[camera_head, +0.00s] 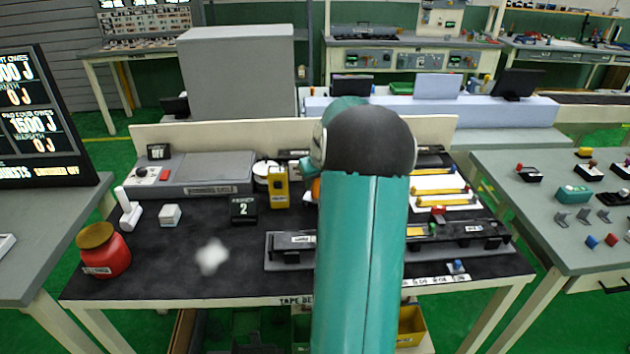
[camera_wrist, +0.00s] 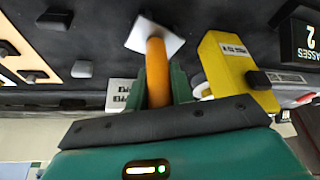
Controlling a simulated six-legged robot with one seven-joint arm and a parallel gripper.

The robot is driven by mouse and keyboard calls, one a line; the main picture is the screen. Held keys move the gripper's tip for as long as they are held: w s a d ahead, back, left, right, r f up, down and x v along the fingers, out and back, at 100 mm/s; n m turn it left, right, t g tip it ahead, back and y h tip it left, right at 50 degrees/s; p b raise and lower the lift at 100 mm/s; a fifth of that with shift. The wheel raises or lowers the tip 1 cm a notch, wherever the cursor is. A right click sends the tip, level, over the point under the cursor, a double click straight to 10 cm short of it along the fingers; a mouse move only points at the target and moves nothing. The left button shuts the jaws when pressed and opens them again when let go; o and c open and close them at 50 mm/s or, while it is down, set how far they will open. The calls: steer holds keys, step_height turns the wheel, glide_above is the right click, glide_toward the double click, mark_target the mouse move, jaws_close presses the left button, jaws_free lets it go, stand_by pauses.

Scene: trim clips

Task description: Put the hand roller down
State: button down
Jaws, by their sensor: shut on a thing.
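The hand roller (camera_wrist: 157,60) shows in the wrist view as an orange handle with a pale square piece at its far end. My gripper (camera_wrist: 161,82) is shut around the orange handle, one teal finger on each side. The pale piece appears over the black bench top; whether it touches the surface I cannot tell. In the head view my arm hides most of the gripper, and only a bit of orange (camera_head: 315,188) shows at the arm's left edge.
A yellow block (camera_head: 278,188) stands close beside my gripper, and the black "2" passes display (camera_head: 243,208) is left of it. A long black fixture (camera_head: 290,250) lies at the front. A red jar (camera_head: 104,252) stands at left. The bench top (camera_head: 165,265) is mostly clear at front left.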

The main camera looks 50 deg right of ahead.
steer(key=shift+s+f, duration=0.2)
steer(key=shift+f, duration=0.35)
steer(key=c, duration=1.6)
jaws_free()
steer(key=shift+f, duration=0.15)
steer(key=o, duration=0.4)
steer(key=shift+w+d, duration=0.1)
steer(key=shift+c, duration=0.2)
steer(key=shift+r, duration=0.3)
steer(key=w+v, duration=0.1)
steer(key=v, duration=1.2)
steer(key=w+a+r+n, duration=0.1)
steer(key=w+a+r, duration=0.1)
steer(key=a, duration=0.5)
steer(key=w+a+r, duration=0.1)
steer(key=a+r, duration=0.1)
steer(key=a, duration=0.5)
steer(key=s+a+r+n+y, duration=0.1)
steer(key=s+a+n, duration=0.15)
steer(key=a, duration=1.05)
steer(key=s+a+r+n, duration=0.1)
steer(key=s+a, duration=0.3)
steer(key=a, duration=0.8)
steer(key=s+a+f+t+y, duration=0.1)
steer(key=s+a+f, duration=0.2)
steer(key=s+a, duration=0.4)
steer(key=shift+s+a+f+n, duration=0.25)
steer(key=shift+a+n, duration=0.1)
steer(key=shift+a, duration=0.1)
